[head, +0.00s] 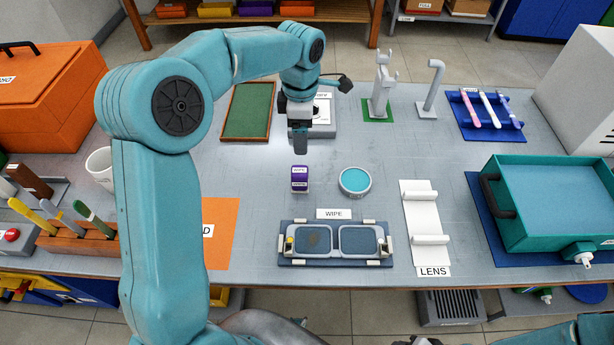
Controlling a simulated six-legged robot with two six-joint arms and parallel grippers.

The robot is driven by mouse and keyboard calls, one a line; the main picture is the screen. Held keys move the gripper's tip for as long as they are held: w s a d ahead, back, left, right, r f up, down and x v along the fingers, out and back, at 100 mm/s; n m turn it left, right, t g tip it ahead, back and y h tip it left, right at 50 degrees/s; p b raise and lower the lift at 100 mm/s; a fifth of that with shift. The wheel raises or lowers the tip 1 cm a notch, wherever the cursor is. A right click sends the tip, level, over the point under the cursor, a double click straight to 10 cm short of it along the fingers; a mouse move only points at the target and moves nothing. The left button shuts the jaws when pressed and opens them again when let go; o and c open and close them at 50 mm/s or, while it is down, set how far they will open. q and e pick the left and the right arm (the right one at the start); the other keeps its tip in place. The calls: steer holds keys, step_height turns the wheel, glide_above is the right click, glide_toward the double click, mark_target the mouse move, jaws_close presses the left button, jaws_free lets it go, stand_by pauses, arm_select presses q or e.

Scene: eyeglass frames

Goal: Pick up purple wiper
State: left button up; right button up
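The purple wiper (300,179) is a small upright block with a purple top and base and a white label band. It stands on the grey table, left of a round teal-topped dish. My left gripper (300,143) points down beyond the wiper, apart from it in the picture. Its fingers overlap in this view, so I cannot tell their opening; nothing shows held in it.
The round dish (355,181) stands close to the wiper's right. The WIPE tray (287,229) with two lenses lies nearer. A white LENS stand (426,213) is to the right. A grey device (325,116) and a green board (247,112) lie behind.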

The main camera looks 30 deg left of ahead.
mark_target(300, 171)
arm_select(q)
steer(key=f, duration=1)
steer(key=shift+s+a+f, duration=0.15)
steer(key=shift+a+f, duration=0.1)
steer(key=shift+a, duration=0.1)
steer(key=shift+s+f, duration=0.2)
steer(key=shift+f, duration=0.25)
step_height(300, 171, down, 5)
steer(key=shift+d+p, duration=0.1)
steer(key=shift+p, duration=0.55)
arm_select(e)
steer(key=shift+w+a+r, duration=0.15)
steer(key=shift+w+r, duration=0.1)
steer(key=shift+r, duration=0.3)
arm_select(q)
steer(key=c, duration=1)
steer(key=shift+c, duration=0.2)
